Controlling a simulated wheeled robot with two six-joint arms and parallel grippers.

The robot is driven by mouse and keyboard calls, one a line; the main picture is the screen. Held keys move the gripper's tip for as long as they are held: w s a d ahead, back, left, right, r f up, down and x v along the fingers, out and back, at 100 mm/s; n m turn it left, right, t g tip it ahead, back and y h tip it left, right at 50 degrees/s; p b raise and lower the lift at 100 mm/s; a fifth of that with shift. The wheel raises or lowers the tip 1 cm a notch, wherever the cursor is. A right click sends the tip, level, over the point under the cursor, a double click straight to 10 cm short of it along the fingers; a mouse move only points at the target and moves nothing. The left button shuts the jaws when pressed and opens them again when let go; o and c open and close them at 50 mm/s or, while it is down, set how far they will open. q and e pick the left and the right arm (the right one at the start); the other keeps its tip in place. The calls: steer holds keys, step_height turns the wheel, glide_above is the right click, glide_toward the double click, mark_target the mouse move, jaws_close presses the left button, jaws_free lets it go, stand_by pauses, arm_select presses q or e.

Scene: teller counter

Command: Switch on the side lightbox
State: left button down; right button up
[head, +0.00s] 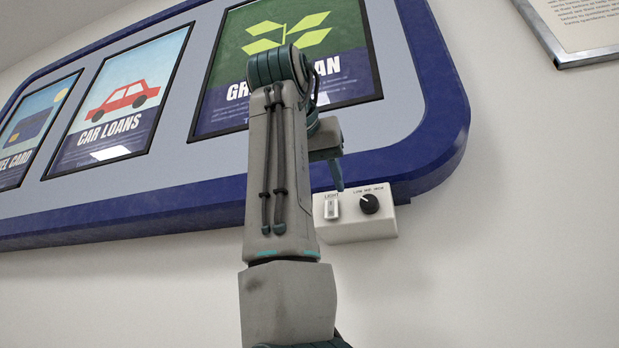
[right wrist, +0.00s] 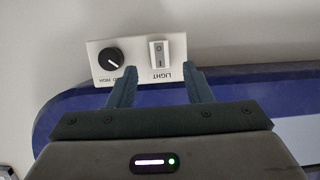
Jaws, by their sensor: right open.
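The side lightbox (head: 415,130) is a wide blue-framed wall panel with posters that show no clear glow. Its white control box (head: 355,232) is at the lower right edge. On the box are a white rocker switch (head: 331,209) under the word LIGHT and a black knob (head: 369,204). In the right wrist view the box is upside down, and the switch (right wrist: 159,54) shows 0 and I marks; which side is pressed I cannot tell. My right gripper (right wrist: 161,85) is open and empty, its fingers apart below the switch in that view. My left gripper is out of view.
The knob's white pointer aims up-left in the head view, toward LOW. Posters for car loans (head: 120,100) and a green loan (head: 290,60) fill the panel. A framed notice (head: 580,28) hangs at upper right. The wall below and right of the box is bare.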

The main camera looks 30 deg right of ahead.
steer(key=shift+b+v, duration=0.75)
steer(key=shift+v, duration=2.15)
